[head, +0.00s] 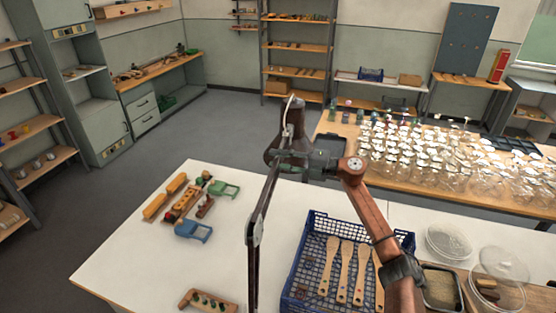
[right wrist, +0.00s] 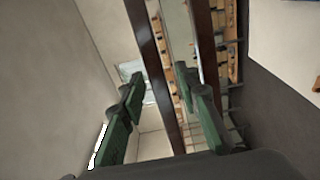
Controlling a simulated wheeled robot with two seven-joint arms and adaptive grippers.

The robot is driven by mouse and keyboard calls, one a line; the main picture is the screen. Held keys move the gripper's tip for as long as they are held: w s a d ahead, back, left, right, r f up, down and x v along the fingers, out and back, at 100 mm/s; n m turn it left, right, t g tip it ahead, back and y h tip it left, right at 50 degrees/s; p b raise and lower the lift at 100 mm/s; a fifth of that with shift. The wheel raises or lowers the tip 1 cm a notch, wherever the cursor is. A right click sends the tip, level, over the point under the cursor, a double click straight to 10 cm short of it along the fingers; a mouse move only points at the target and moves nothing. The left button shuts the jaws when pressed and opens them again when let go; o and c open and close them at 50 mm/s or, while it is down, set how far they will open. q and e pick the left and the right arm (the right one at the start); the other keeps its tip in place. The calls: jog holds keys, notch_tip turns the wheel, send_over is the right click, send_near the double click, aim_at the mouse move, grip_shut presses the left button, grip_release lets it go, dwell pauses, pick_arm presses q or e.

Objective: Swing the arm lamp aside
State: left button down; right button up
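The arm lamp (head: 262,215) shows in the head view as a thin, dark, jointed arm rising from the bottom edge near the middle. My right gripper (head: 287,152) is at the upper part of that arm, with my forearm coming up from the lower right. In the right wrist view, my green right gripper (right wrist: 162,100) has its fingers spread apart. Two dark parallel bars (right wrist: 150,60), seemingly the lamp's arm, run up through the view between and behind the fingers. Contact cannot be told. My left gripper is not seen.
A blue crate (head: 299,245) with several wooden brush bodies (head: 345,272) stands on the white table (head: 130,255), right of the lamp. Toys and a blue tool (head: 193,231) lie left. Clear dishes (head: 450,243) are at right. A back table holds many glasses (head: 440,160).

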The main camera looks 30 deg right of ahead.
jog(key=v, duration=1.2)
jog(key=shift+d, duration=0.1)
